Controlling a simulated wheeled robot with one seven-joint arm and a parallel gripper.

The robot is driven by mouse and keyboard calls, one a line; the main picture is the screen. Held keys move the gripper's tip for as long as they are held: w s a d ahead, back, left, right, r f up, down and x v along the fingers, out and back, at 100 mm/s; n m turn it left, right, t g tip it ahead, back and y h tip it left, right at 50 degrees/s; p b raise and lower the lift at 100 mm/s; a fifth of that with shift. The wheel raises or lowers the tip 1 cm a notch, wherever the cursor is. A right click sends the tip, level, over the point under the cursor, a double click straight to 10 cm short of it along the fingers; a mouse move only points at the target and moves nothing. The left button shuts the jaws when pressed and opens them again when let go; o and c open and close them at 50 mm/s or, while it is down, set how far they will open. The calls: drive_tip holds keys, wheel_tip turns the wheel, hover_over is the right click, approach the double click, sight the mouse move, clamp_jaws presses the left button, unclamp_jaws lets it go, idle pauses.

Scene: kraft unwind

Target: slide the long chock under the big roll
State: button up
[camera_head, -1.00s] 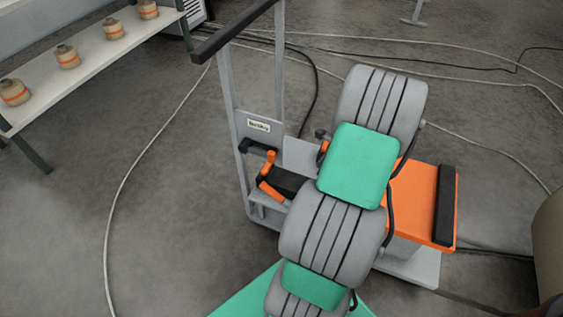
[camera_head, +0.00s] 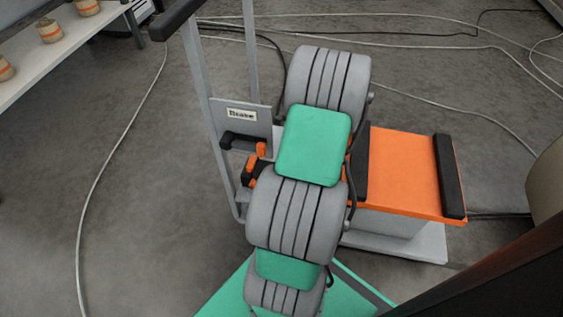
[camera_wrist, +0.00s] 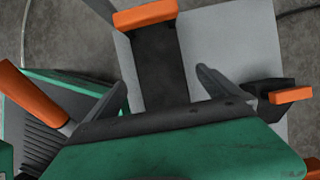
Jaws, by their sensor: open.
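A black block with an orange end, which looks like the long chock (camera_wrist: 160,65), lies on a grey plate of the cart in the wrist view. My gripper (camera_wrist: 160,88) is open, with one finger on each side of the black block. I cannot tell whether the fingers touch it. In the head view, orange and black pieces (camera_head: 262,150) show beside my arm at the cart's shelf; my fingers are hidden there. A large tan rounded thing, likely the big roll (camera_head: 548,185), is cut off at the right edge. Its underside is not visible.
The cart has an orange deck (camera_head: 405,170) with black end bars and a tall handle frame (camera_head: 205,110). A smaller black-and-orange piece (camera_wrist: 275,98) sits at right in the wrist view. Cables cross the floor. A bench with wound spools (camera_head: 50,30) stands far left.

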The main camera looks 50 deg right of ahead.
drive_tip(key=b+x, duration=0.3)
drive_tip(key=x, duration=0.5)
drive_tip(key=shift+b, duration=0.4)
drive_tip(key=shift+r, duration=0.1)
drive_tip(key=shift+c, duration=0.3)
